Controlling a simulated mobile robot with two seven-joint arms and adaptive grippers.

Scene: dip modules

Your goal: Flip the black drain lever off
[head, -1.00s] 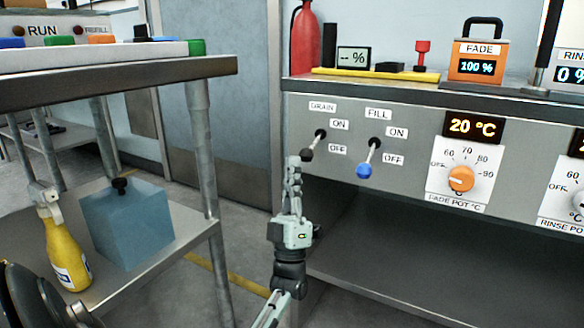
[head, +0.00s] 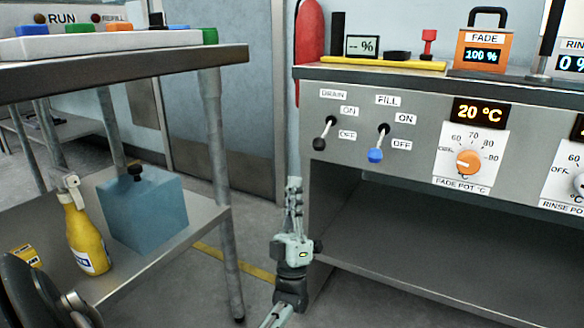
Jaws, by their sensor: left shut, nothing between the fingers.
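The drain lever (head: 325,132) is on the grey front panel at the panel's left end, under the DRAIN label. Its black knob (head: 318,144) hangs down and slightly left of its pivot, level with the OFF label. My left gripper (head: 294,184) points upward in front of the panel's left edge. Its fingers are together and empty. Its tips are below and left of the black knob, with a visible gap in the picture. My right gripper is not in view.
The fill lever with a blue knob (head: 375,155) also hangs down, just right of the drain lever. The orange fade pot dial (head: 469,162) is further right. A steel cart (head: 205,225) with a yellow spray bottle (head: 85,237) and a blue container (head: 143,212) stands left.

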